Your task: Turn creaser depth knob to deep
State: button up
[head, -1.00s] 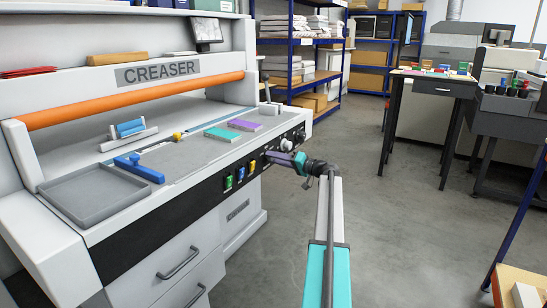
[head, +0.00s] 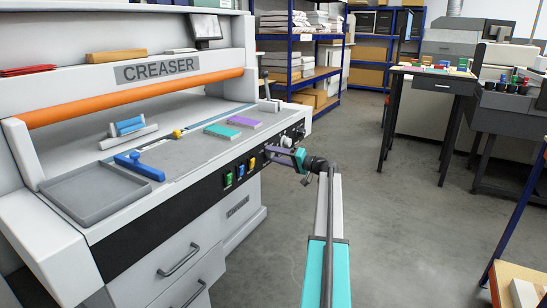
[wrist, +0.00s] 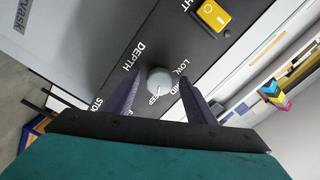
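The creaser (head: 84,206) is the long white machine on the left in the head view. In the wrist view its depth knob (wrist: 158,79) is a small round light-grey knob on the black panel. The DEPTH label is beside it, with LOW, MID and a partly hidden label ending in EEP around it. I cannot tell which mark the knob points to. My gripper (wrist: 160,77) is open, with one purple finger on each side of the knob and a visible gap at both sides. In the head view my gripper (head: 280,158) is at the panel's right end.
A yellow rocker switch (wrist: 211,15) sits near the knob. Green, blue and yellow switches line the panel to the left. Open floor (head: 400,230) is to the right.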

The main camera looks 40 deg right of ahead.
jog(key=shift+s, duration=0.1)
jog(key=p+v, duration=0.1)
jog(key=v, duration=1.2)
jog(key=shift+s, duration=0.3)
jog(key=shift+s+f, duration=0.1)
